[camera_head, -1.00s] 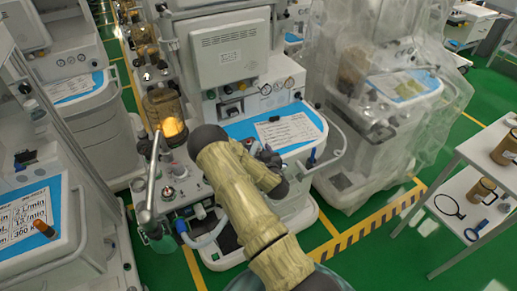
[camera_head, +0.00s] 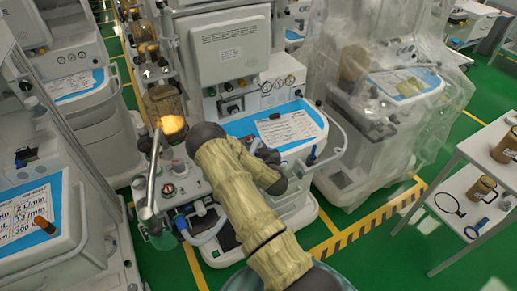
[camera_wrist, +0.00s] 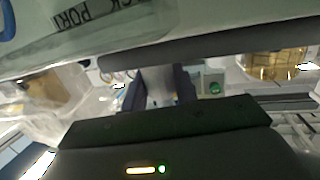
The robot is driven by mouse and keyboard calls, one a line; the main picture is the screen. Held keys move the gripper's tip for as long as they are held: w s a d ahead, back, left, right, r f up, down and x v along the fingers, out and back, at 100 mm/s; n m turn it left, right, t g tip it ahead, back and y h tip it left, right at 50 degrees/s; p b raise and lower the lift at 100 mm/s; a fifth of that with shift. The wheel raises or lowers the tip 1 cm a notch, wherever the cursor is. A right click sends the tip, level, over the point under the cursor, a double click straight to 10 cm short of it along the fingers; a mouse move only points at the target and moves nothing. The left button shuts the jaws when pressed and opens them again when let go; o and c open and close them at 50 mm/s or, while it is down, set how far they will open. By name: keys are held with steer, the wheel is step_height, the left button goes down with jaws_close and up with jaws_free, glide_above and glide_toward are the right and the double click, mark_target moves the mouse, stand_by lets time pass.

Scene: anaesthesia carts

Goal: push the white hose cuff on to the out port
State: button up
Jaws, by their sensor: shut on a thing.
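In the wrist view, the two dark fingers of my gripper (camera_wrist: 162,88) are shut on a pale piece, which I take to be the white hose cuff (camera_wrist: 164,82). Its outline is blurred. In the head view my own arm hides the gripper and the cuff. A pale curved hose (camera_head: 209,234) shows at the lower front of the middle anaesthesia cart (camera_head: 222,57), left of my arm. I cannot make out the out port in either view, nor whether the cuff touches it.
A label strip with partly readable lettering (camera_wrist: 85,28) crosses the top left of the wrist view, close by. An amber canister (camera_head: 165,103) and a metal tube (camera_head: 151,185) stand left of my arm. A plastic-draped cart (camera_head: 375,100) and a shelf trolley (camera_head: 478,165) are to the right.

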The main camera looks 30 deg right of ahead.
mark_target(258, 145)
steer(key=shift+r, duration=0.1)
step_height(258, 145, up, 10)
steer(key=shift+f+b, duration=0.1)
steer(key=shift+b, duration=0.55)
stand_by(0.4)
steer(key=s+a+f+n+y, duration=0.1)
steer(key=s+a+y, duration=0.1)
steer(key=a, duration=1.6)
steer(key=shift+s+n+y, duration=0.3)
steer(key=shift+s+n, duration=0.1)
steer(key=shift+s, duration=0.25)
steer(key=shift+f, duration=0.1)
